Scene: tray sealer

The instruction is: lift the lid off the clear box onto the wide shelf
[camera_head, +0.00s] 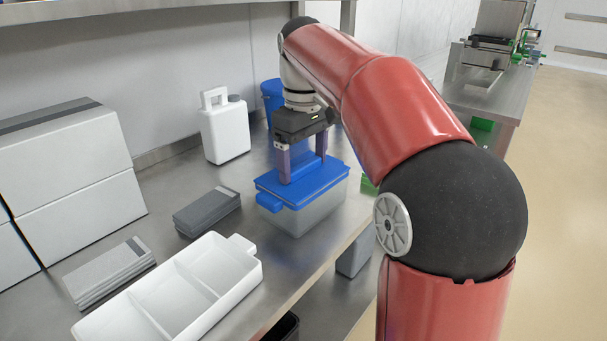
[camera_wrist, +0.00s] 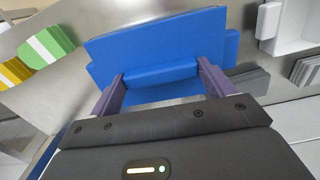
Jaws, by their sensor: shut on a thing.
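The clear box (camera_head: 306,217) stands on the steel bench with its blue lid (camera_head: 325,181) on top. The lid looks level and at the box's rim; I cannot tell whether there is a gap between them. My gripper (camera_head: 303,168) points down over the lid, with its two fingers shut on the lid's raised handle. In the wrist view the lid (camera_wrist: 150,50) fills the upper middle, and my gripper (camera_wrist: 160,82) has a finger at each end of the blue handle bar. The wide shelf cannot be told for certain among the surfaces in view.
A white divided tray (camera_head: 248,262) and grey stacks (camera_head: 207,212) lie left of the box. A white jug (camera_head: 225,130) and a blue bucket (camera_head: 270,92) stand behind. An overhead shelf (camera_head: 160,8) runs along the wall. The bench's front edge is close to the box.

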